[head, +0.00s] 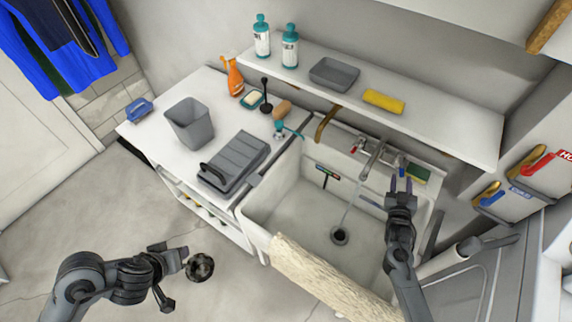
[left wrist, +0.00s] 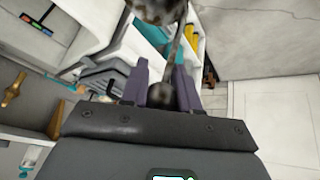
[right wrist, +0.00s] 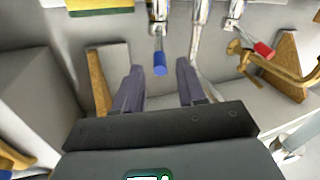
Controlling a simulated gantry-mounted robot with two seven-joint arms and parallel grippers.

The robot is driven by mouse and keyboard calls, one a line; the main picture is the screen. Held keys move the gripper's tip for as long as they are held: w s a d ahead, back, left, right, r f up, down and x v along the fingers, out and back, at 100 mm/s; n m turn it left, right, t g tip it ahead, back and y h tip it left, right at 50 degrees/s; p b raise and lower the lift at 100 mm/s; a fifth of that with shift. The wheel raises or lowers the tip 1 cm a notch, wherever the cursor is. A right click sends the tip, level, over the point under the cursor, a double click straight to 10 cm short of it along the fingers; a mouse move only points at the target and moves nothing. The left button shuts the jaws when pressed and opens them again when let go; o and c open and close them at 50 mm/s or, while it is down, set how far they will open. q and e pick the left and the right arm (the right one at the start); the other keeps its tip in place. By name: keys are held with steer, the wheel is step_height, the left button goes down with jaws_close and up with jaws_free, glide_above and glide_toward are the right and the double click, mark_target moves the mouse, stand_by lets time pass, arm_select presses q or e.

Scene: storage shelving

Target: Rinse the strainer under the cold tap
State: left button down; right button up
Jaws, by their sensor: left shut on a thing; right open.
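The strainer (head: 200,267), a dark speckled round head, is held out over the floor left of the sink (head: 268,212). My left gripper (head: 180,262) is shut on its thin handle; the left wrist view shows the strainer head (left wrist: 157,8) beyond the fingers (left wrist: 161,85). My right gripper (head: 400,186) is open and empty at the tap (head: 372,158). In the right wrist view the blue cold handle (right wrist: 160,62) lies just ahead of the open fingers (right wrist: 155,85), apparently not between them. The red handle (right wrist: 263,50) is farther right. A thin stream appears to fall from the spout toward the drain (head: 340,235).
A rolled beige towel (head: 330,280) hangs over the sink's front edge. A ribbed grey drainer (head: 235,160) and grey bin (head: 189,122) stand on the left counter. A green-yellow sponge (head: 417,173) lies right of the tap. The basin interior is mostly clear.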

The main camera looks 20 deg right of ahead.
steer(key=v, duration=0.7)
steer(key=shift+s, duration=0.2)
steer(key=shift+a, duration=0.1)
